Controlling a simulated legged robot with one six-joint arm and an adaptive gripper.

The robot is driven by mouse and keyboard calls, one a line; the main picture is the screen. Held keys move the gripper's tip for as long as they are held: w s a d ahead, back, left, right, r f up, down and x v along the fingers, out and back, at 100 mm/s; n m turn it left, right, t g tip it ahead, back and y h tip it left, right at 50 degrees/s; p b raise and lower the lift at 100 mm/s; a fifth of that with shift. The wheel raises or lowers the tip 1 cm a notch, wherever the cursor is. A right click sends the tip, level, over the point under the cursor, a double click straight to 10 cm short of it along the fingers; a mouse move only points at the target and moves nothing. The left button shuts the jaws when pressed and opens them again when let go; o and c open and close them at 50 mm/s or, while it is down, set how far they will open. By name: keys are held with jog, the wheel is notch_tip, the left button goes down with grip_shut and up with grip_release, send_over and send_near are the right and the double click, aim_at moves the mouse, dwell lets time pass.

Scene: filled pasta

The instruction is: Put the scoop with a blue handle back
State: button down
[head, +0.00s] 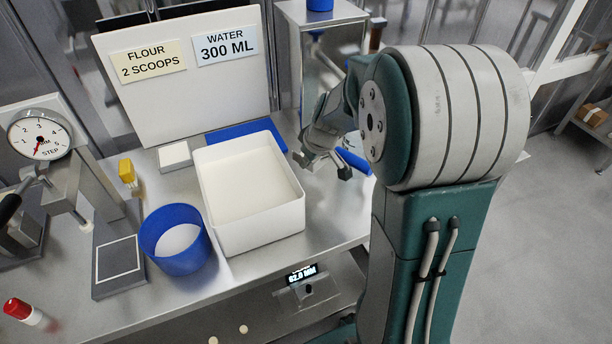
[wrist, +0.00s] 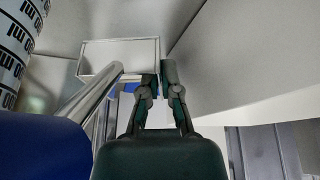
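A blue cylindrical piece (head: 354,160), which looks like the scoop's handle, lies near the bench's right edge, partly hidden by my arm. My gripper (head: 324,166) is just left of it, pointing down, with its fingers apart and nothing seen between them. In the wrist view my gripper (wrist: 160,76) also shows a gap between its fingertips. A large blue surface (wrist: 40,148) fills the lower left there, beside a shiny metal rod (wrist: 92,92); I cannot tell if they belong to the scoop. The scoop's bowl is not clearly seen.
A white tub (head: 250,235) of pale powder stands left of my gripper, with a blue flat piece (head: 240,133) behind it. A blue container (head: 160,258) stands further left. A metal frame (head: 298,60) rises behind my gripper. A sign board (head: 150,105) stands at the back.

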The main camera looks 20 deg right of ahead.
aim_at(304, 187)
notch_tip(304, 187, down, 3)
jog(key=shift+a+f, duration=0.1)
jog(key=f, duration=0.4)
jog(key=shift+d+f, duration=0.2)
jog(key=shift+d, duration=0.05)
jog(key=shift+a, duration=0.1)
jog(key=c, duration=0.8)
grip_release()
jog(key=shift+f, duration=0.1)
